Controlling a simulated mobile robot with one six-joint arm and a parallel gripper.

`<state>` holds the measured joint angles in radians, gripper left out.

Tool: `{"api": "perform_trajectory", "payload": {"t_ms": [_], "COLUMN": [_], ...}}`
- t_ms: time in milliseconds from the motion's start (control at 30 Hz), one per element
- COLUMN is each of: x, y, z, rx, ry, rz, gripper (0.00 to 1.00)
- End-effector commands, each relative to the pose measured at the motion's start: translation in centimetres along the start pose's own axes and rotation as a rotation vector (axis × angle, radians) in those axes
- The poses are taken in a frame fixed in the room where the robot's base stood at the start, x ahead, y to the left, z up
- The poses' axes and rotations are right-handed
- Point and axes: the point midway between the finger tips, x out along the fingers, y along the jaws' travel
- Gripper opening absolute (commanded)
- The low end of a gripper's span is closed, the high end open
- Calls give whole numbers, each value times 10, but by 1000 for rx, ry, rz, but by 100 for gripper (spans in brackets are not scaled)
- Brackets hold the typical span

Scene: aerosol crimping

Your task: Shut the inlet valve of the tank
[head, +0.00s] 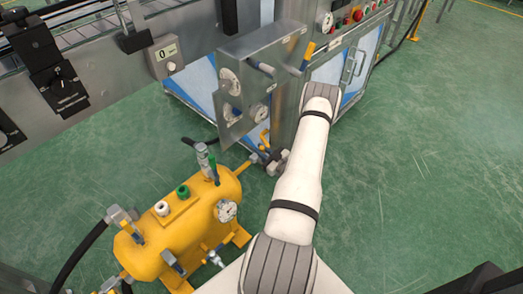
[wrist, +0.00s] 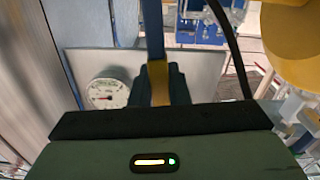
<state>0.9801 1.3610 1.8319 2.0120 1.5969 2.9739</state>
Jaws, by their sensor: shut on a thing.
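The yellow tank (head: 185,225) stands on the floor at the lower left, with several small valves and a round gauge (head: 226,210) on it. Its upper right edge also shows in the wrist view (wrist: 295,45). A yellow lever (head: 264,139) shows there. In the wrist view my gripper (wrist: 160,88) is shut on a narrow yellow lever part (wrist: 158,80). Whether the valve under it is open or closed cannot be told.
A grey metal panel (head: 240,50) with gauges and levers stands just behind my gripper; one panel gauge (wrist: 108,92) shows in the wrist view. Black hoses (head: 84,252) leave the tank at the left. The green floor (head: 430,170) at the right is free.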

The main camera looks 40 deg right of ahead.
Motion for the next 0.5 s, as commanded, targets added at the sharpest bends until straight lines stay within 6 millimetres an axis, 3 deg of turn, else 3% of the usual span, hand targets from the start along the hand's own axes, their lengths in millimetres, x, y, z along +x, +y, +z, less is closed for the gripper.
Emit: {"api": "perform_trajectory", "payload": {"t_ms": [100, 133, 300, 400, 500], "x": [-7, -7, -6, -5, -4], "y": [-2, -2, -2, -2, -2], "z": [8, 8, 7, 6, 4], "rx": [15, 15, 14, 10, 8], "ry": [-17, -17, -15, -11, -9], "rz": [9, 9, 8, 6, 5], "gripper": [0, 16, 30, 37, 37]}}
